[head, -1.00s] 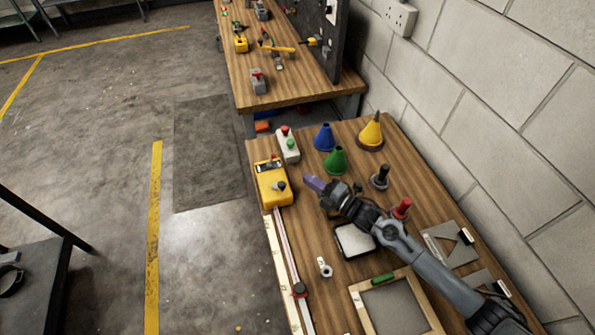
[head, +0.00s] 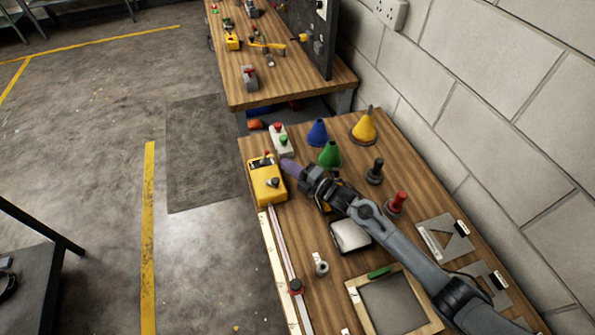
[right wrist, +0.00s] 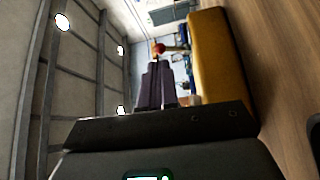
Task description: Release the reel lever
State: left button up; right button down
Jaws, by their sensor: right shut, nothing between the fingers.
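The yellow line striper box (head: 267,184) sits at the left edge of the near bench, with a dark knob (head: 273,183) on its top. A small red-tipped lever (head: 267,154) stands at its far end. In the right wrist view the yellow body (right wrist: 222,70) fills the right side, and the red tip (right wrist: 158,48) shows just beyond my fingertips. My right gripper (head: 288,166) is shut and empty, its purple fingers beside the box's right side near the far end. Contact with the lever cannot be told. My left gripper is not in view.
A grey box with red and green buttons (head: 281,140) stands close beyond my fingertips. A ruled rail with a slider (head: 283,258) runs toward the front. A block wall bounds the right.

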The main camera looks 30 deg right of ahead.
aim_at(265, 157)
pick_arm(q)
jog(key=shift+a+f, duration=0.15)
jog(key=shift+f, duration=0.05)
pick_arm(e)
jog(key=shift+x, duration=2.45)
